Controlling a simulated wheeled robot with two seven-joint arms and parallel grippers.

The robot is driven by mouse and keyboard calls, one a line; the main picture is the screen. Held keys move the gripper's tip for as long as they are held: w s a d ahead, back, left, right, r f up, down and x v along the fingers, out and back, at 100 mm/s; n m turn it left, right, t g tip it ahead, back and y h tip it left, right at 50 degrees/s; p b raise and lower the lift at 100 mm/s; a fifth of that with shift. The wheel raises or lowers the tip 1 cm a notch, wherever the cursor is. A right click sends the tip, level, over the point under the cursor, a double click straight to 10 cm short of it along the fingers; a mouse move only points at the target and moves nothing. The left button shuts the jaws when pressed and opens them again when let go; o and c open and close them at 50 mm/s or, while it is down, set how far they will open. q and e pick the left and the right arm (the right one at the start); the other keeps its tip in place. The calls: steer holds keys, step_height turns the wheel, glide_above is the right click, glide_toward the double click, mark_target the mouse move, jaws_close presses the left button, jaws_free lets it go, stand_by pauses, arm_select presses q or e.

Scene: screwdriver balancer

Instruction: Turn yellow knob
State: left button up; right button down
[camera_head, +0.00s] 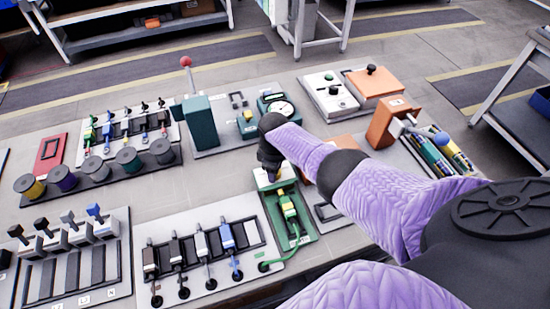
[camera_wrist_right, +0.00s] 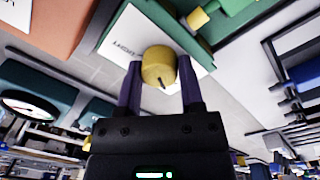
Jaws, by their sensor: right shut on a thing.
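The yellow knob (camera_wrist_right: 158,66) is round with a dark mark on its face and sits on a green and white panel (camera_wrist_right: 128,38) in the right wrist view. My right gripper (camera_wrist_right: 159,62) has one dark purple finger on each side of the knob and is shut on it. In the head view my right gripper (camera_head: 269,160) points down at the far end of a green panel (camera_head: 307,224). There, the gripper and wrist hide the knob. My left gripper is not in view.
A green connector with a cable (camera_head: 288,208) lies on the same panel, close to my right gripper. A teal box with a red-topped lever (camera_head: 200,120) stands to the left. A gauge (camera_head: 280,107) sits behind, and an orange block with a lever (camera_head: 392,120) stands to the right.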

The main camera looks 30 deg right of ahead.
steer(key=shift+c, duration=1.9)
jaws_free()
steer(key=shift+o, duration=0.8)
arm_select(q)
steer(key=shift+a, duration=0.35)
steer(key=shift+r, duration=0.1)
arm_select(e)
steer(key=shift+r, duration=0.1)
